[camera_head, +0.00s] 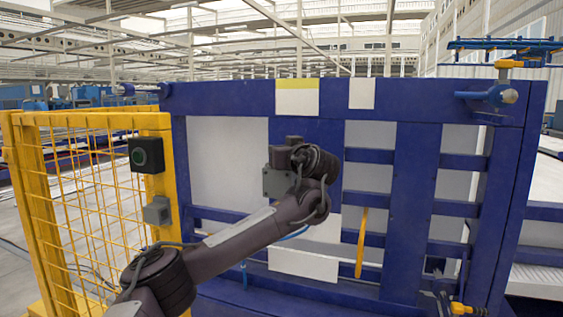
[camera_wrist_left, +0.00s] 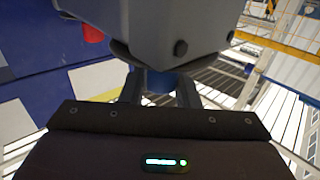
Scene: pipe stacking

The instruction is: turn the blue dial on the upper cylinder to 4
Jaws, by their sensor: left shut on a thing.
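In the left wrist view the blue dial (camera_wrist_left: 160,82) is a short blue piece under a large grey housing (camera_wrist_left: 155,30) with a dark bolt. My left gripper (camera_wrist_left: 160,92) has a dark finger on each side of the dial and is shut on it. Any number on the dial cannot be read. In the head view my left arm reaches up from the lower left to the front of the blue frame (camera_head: 407,210). Its wrist hides the fingers and the dial there. My right gripper is not in view.
A yellow mesh fence (camera_head: 155,122) with a black button box (camera_head: 146,155) stands left of the frame. A thin yellow bar (camera_head: 361,243) hangs upright right of my arm. A small red part (camera_wrist_left: 92,33) is beside the grey housing in the wrist view.

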